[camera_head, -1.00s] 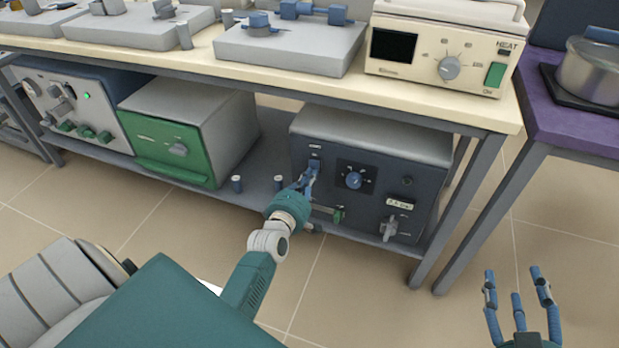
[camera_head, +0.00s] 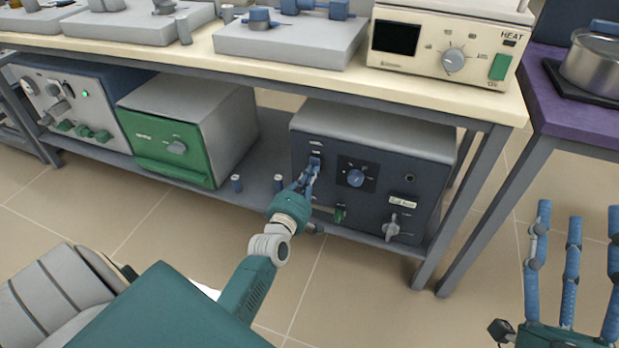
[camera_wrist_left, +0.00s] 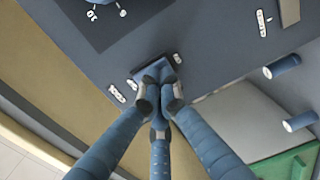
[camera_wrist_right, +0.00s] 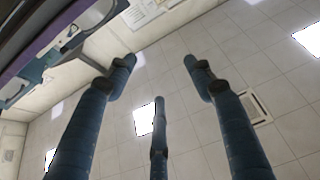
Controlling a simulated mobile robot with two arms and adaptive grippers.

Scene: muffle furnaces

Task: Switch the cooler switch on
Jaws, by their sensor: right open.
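A dark blue box unit (camera_head: 408,220) with a grey top stands on the lower shelf. A small blue switch (camera_head: 315,161) is at the upper left of its front, with small white marks around it. My left gripper (camera_head: 308,178) is at this switch. In the left wrist view its three fingers (camera_wrist_left: 160,85) come together, tips at the switch plate (camera_wrist_left: 152,70), which they partly hide. I cannot tell which way the switch is set. My right gripper (camera_head: 574,235) is open and empty at the right, away from the unit; its spread fingers also show in the right wrist view (camera_wrist_right: 160,85).
The unit also has a blue dial (camera_head: 355,178), a green knob (camera_head: 340,213) and a grey handle (camera_head: 391,228). A green-fronted box (camera_head: 170,150) stands to its left. The cream tabletop (camera_head: 400,93) overhangs it; a table leg (camera_head: 462,205) stands at right.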

